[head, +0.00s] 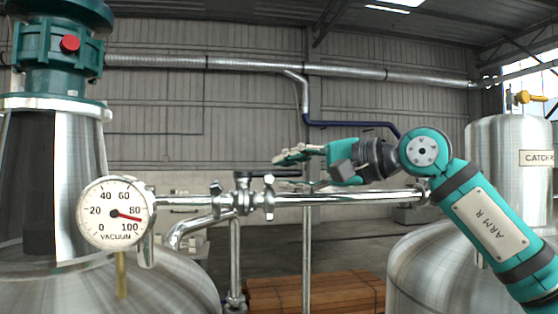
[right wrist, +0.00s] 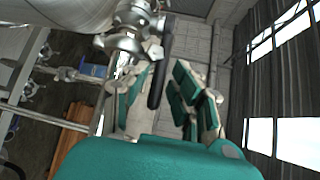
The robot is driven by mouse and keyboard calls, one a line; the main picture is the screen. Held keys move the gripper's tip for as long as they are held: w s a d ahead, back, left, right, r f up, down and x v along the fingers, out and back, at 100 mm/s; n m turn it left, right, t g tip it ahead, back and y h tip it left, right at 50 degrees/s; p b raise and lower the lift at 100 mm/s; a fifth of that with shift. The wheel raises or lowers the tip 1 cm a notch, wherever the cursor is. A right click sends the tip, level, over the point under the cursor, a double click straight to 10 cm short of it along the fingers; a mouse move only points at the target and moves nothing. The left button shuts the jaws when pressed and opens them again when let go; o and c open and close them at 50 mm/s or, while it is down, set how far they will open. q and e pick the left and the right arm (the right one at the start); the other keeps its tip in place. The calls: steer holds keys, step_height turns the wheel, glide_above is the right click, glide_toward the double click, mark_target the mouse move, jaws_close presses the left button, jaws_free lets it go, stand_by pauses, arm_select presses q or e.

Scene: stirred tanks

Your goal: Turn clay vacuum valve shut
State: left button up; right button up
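The vacuum valve (head: 243,190) sits on the shiny horizontal pipe, right of the round vacuum gauge (head: 115,212). Its black lever (head: 278,173) points right, roughly along the pipe. In the right wrist view, the lever (right wrist: 160,78) stands between the two fingers of my right gripper (right wrist: 160,88), with gaps that look open on both sides. In the head view, my right gripper (head: 281,171) reaches in from the right, its fingers spread above and below the lever's end. The gauge needle points between 80 and 100. My left gripper is not in view.
A steel tank with a teal motor and red button (head: 69,43) stands at left. Another steel tank (head: 465,262) is at lower right, with the labelled catch tank (head: 508,140) behind. Brown wooden stacks (head: 320,292) lie below the pipe. The air above the valve is clear.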

steer(key=shift+p+x, duration=0.35)
steer(key=shift+x, duration=1)
steer(key=c, duration=0.3)
jaws_close()
steer(key=shift+f, duration=0.1)
